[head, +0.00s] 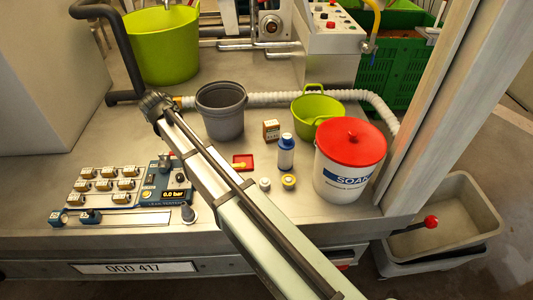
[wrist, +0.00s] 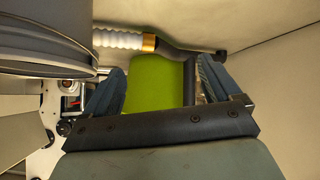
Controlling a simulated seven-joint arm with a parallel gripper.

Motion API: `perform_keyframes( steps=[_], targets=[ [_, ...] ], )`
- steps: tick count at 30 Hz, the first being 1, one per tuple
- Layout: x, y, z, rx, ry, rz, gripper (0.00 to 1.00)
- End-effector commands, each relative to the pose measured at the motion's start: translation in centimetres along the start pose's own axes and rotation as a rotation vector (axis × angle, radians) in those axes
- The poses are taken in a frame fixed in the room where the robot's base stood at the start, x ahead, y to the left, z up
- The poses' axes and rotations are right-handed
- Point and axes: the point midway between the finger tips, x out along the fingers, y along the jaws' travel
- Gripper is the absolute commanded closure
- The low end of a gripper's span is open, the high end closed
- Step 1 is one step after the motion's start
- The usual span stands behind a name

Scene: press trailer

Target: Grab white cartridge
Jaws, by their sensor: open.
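A small white round piece (head: 265,184), which looks like the white cartridge, stands on the grey worktop in the head view. My gripper (head: 153,103) is at the upper left in the head view, left of the grey bucket and well away from the white piece. In the wrist view my gripper (wrist: 160,82) shows its two fingers apart, with nothing held between them. The green tub (wrist: 157,88) shows beyond them. The white piece cannot be made out in the wrist view.
A blue-and-white bottle (head: 286,153) stands behind the small pieces. A red-lidded SOAK bucket (head: 350,160) is to the right, a grey bucket (head: 221,112) behind. A small brown box (head: 271,131), red tray (head: 243,162) and control panel (head: 125,187) are nearby.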

Motion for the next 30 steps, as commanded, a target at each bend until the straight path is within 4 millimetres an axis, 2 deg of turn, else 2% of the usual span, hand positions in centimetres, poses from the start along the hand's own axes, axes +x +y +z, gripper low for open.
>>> perform_keyframes(
  steps=[1,3,11,18,24,30],
  targets=[
    [-0.3,3.1,0.8,0.069,-0.043,0.023,0.09],
    [-0.8,6.6,1.8,0.166,-0.104,0.05,0.09],
    [-3.5,17.4,6.1,0.494,-0.304,0.147,0.09],
    [-8.1,26.4,10.9,0.818,-0.495,0.247,0.09],
    [-12.8,32.4,15.0,1.071,-0.648,0.33,0.09],
    [-16.4,35.6,17.6,1.237,-0.754,0.388,0.09]
  ],
)
